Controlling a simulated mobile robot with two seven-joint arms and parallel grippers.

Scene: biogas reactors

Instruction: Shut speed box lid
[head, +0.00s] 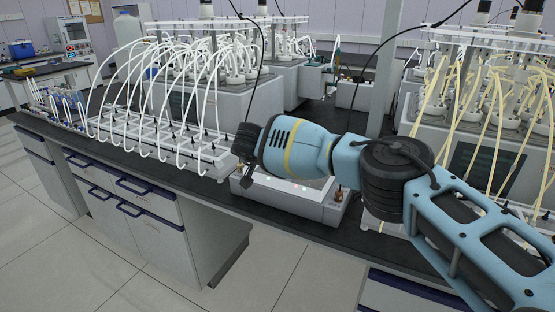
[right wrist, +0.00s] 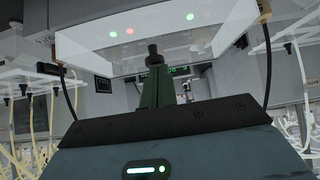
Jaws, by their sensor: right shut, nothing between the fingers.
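The speed box (head: 325,211) is a low white and grey box on the dark bench top, partly hidden behind my right arm. A pale, see-through panel, which looks like its lid (right wrist: 215,38), spans the top of the right wrist view. Red and green lights show on or through it. Whether the lid is fully open or partly lowered I cannot tell. My right gripper (right wrist: 154,60) is shut and empty, its dark green fingers together in front of the panel. I cannot tell whether they touch it. In the head view, this gripper (head: 242,165) is at the box's left end. My left gripper is out of view.
A white rack with arching white tubes (head: 160,135) stands just left of the box. Reactors with yellowish tubes (head: 485,100) stand at the right, and more reactors stand behind. A black cable hangs near my right gripper. The floor in front is clear.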

